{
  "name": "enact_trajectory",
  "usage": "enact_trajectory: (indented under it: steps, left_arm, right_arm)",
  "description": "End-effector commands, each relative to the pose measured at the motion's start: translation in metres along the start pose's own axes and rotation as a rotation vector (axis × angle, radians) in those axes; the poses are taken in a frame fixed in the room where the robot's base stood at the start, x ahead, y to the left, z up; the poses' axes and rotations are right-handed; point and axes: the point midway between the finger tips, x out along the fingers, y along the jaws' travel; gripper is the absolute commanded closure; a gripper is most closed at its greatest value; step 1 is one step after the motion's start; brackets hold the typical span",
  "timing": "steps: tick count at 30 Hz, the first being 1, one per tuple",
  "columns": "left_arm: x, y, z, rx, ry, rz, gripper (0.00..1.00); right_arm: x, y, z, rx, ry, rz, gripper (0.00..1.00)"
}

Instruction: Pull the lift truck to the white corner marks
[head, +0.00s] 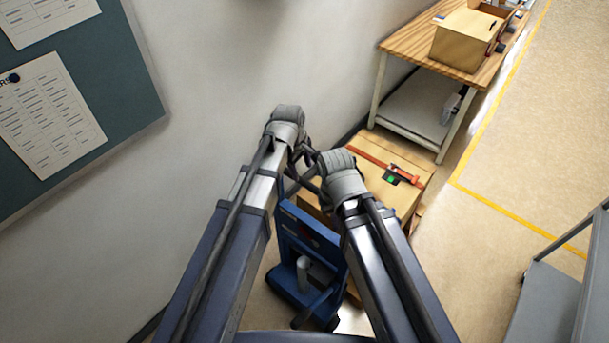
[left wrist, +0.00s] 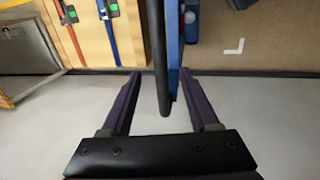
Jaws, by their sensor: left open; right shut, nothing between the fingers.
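The blue lift truck (head: 312,230) stands below my arms in the head view, beside the wall, with a cardboard box load behind it. My left gripper (head: 304,155) is the higher one, near the truck's top. In the left wrist view its two purple fingers (left wrist: 160,73) are open on either side of a dark and blue upright bar of the truck (left wrist: 161,60); contact cannot be told. My right gripper (head: 311,184) is shut and empty near the truck's upper frame, partly hidden by its wrist. A white corner mark (left wrist: 235,47) lies on the floor in the left wrist view.
A cardboard box with an orange strap (head: 385,170) sits just beyond the truck. A wooden-topped table (head: 410,42) stands further along the wall. A grey shelf cart (head: 545,300) is at lower right. Open floor (head: 465,235) with yellow lines lies between.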

Motion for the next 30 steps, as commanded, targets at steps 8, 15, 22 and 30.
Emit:
enact_trajectory:
  steps: [8,15,22,30]
  left_arm:
    - [0.022,-0.001,0.000,0.002,0.000,-0.001,0.39]
    - [0.053,-0.001,0.000,0.002,0.000,-0.001,0.39]
    - [0.075,-0.001,0.000,0.002,0.000,-0.001,0.39]
    - [0.077,0.000,0.000,0.002,0.000,-0.001,0.39]
  right_arm:
    - [0.021,-0.002,-0.002,0.001,0.001,0.000,1.00]
    - [0.051,-0.005,-0.004,0.000,0.002,0.001,1.00]
    - [0.074,-0.007,-0.005,-0.005,0.002,0.002,1.00]
    - [0.075,-0.007,-0.005,-0.007,0.002,0.002,1.00]
